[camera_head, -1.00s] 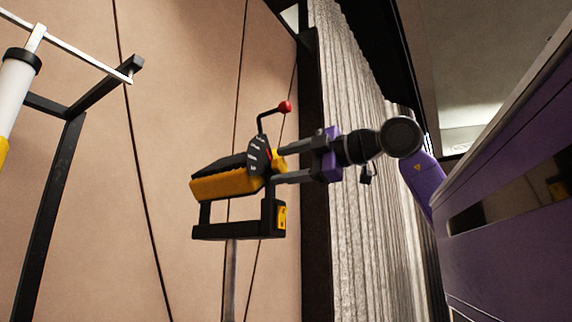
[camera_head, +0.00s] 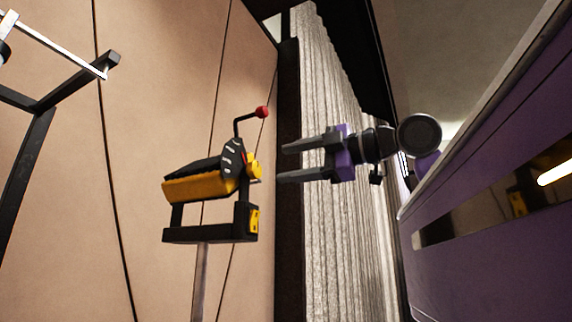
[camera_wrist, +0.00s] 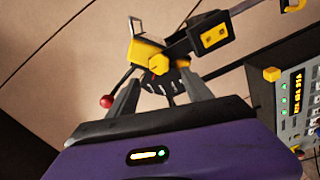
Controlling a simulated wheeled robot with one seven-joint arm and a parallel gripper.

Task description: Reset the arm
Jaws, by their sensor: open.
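My gripper (camera_head: 287,161) is open and empty in the head view, its two grey fingers pointing left. The purple and black wrist is behind them. A black and yellow device (camera_head: 205,178) on a grey post stands just left of the fingertips. It has a yellow knob (camera_head: 253,168) and a lever with a red ball (camera_head: 262,112). A small gap shows between the fingertips and the knob. In the wrist view the yellow knob (camera_wrist: 159,65) lies ahead between the fingers, and the red ball (camera_wrist: 107,101) is beside the left finger.
A black frame with a light rail (camera_head: 55,45) stands at the left. A large purple panel (camera_head: 490,230) fills the right side. A control panel with lit green lights (camera_wrist: 290,95) is at the right of the wrist view. Beige wall panels (camera_head: 165,60) are behind.

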